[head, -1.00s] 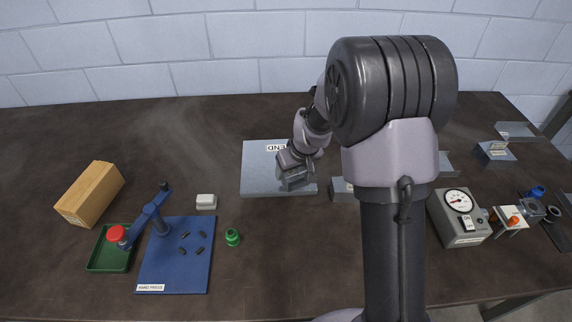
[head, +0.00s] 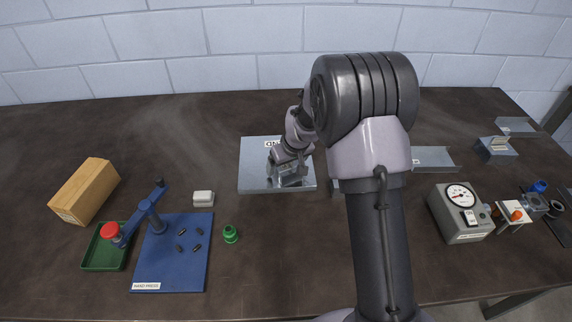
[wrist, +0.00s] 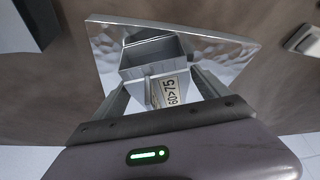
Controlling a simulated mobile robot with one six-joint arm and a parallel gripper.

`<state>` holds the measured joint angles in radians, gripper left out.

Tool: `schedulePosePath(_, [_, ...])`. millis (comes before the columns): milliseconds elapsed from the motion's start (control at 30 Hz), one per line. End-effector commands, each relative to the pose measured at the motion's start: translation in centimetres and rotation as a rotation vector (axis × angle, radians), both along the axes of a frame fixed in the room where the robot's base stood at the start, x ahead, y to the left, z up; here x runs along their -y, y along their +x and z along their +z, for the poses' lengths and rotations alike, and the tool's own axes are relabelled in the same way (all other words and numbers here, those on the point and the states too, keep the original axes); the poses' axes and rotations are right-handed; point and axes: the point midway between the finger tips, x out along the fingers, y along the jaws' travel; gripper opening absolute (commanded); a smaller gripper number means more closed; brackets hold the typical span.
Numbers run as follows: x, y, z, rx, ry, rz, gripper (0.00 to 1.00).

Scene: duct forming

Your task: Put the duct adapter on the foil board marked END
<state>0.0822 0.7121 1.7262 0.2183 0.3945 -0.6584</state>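The foil board (head: 254,178) is a shiny flat sheet in the middle of the table, with a white label (head: 272,144) at its far edge, partly covered by my arm. The duct adapter is a small grey sheet-metal piece with an open box-shaped end (wrist: 150,55) and a tag reading "60>75". In the wrist view my gripper (wrist: 163,85) has a finger on either side of it and appears shut on it.
On the left are a cardboard box (head: 84,190), a green tray (head: 104,255), a blue hand press (head: 172,262), a white block (head: 203,198) and a green part (head: 230,234). On the right are a gauge box (head: 460,212) and sheet-metal pieces (head: 434,158). My arm hides part of the table.

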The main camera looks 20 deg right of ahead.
Motion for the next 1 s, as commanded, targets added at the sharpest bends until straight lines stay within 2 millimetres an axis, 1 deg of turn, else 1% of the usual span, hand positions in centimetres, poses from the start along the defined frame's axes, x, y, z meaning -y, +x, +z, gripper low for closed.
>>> schedulePosePath(233, [0.0, 0.0, 0.1, 0.000, 0.000, 0.000, 0.85])
schedulePosePath(333, [0.1, -0.2, 1.2, 0.002, 0.000, 0.000, 0.85])
schedulePosePath(367, [0.1, -0.4, 1.8, 0.002, -0.001, 0.000, 0.85])
schedulePosePath(500, [0.4, -1.9, 5.8, 0.003, 0.000, -0.001, 0.85])
schedulePosePath(600, [0.6, -3.0, 8.3, 0.002, -0.001, 0.000, 0.85])
schedulePosePath(700, [0.8, -3.8, 10.2, 0.003, 0.000, 0.000, 0.85])
schedulePosePath(867, [0.8, -4.7, 12.0, 0.003, 0.003, -0.006, 0.85])
schedulePosePath(933, [0.2, -6.1, 14.5, 0.014, 0.021, -0.034, 0.85])
schedulePosePath(967, [-0.2, -7.1, 16.1, 0.020, 0.035, -0.055, 0.85])
schedulePosePath(1000, [-0.9, -9.1, 18.6, 0.029, 0.058, -0.090, 0.85])
